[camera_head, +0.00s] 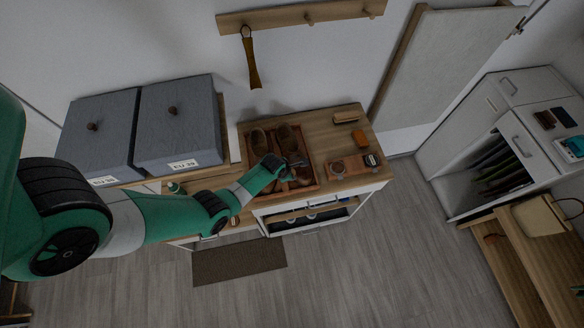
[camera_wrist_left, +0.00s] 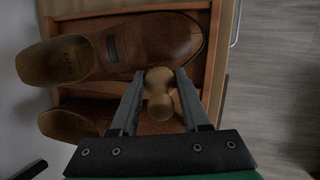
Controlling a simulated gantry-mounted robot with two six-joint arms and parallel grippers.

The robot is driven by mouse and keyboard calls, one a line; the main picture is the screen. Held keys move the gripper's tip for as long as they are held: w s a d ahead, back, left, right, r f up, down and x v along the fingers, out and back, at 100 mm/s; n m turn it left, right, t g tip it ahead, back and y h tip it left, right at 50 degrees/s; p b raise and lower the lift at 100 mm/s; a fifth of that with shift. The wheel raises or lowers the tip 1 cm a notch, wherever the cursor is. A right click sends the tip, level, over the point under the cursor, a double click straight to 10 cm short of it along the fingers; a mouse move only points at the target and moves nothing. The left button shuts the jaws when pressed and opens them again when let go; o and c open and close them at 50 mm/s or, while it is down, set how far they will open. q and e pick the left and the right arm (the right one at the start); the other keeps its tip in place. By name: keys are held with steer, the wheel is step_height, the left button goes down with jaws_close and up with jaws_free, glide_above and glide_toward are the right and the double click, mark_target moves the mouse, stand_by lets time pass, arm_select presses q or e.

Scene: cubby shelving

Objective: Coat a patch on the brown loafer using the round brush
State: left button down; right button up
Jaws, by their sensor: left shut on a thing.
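A pair of brown loafers sits in a wooden tray (camera_head: 311,190) on the cabinet top. One brown loafer (camera_wrist_left: 150,38) lies across the top of the left wrist view, with a small dark rectangle on its upper. The second loafer (camera_wrist_left: 75,123) lies below it, partly hidden by my gripper. My left gripper (camera_head: 293,165) is over the tray. In the left wrist view its fingers (camera_wrist_left: 160,85) are shut on the round brush (camera_wrist_left: 159,104), a pale rounded piece beside the upper loafer. Whether the brush touches the leather cannot be told. My right gripper is not in view.
On the cabinet top to the right are a wooden brush (camera_head: 347,116), an orange block (camera_head: 359,136) and a small wooden holder (camera_head: 350,166) with a round tin and a dark item. Grey boxes (camera_head: 179,125) stand to the left. A shoehorn (camera_head: 250,62) hangs above.

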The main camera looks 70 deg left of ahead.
arm_select(q)
steer(key=shift+d+r+p, duration=0.2)
steer(key=shift+r+p, duration=1.2)
steer(key=shift+r, duration=0.1)
steer(key=shift+d+r+p, duration=0.15)
steer(key=shift+r+p, duration=1.2)
steer(key=shift+r, duration=0.15)
step_height(320, 180, up, 3)
steer(key=p, duration=0.3)
steer(key=shift+s+d, duration=0.1)
steer(key=shift+d, duration=0.05)
steer(key=shift+f, duration=0.1)
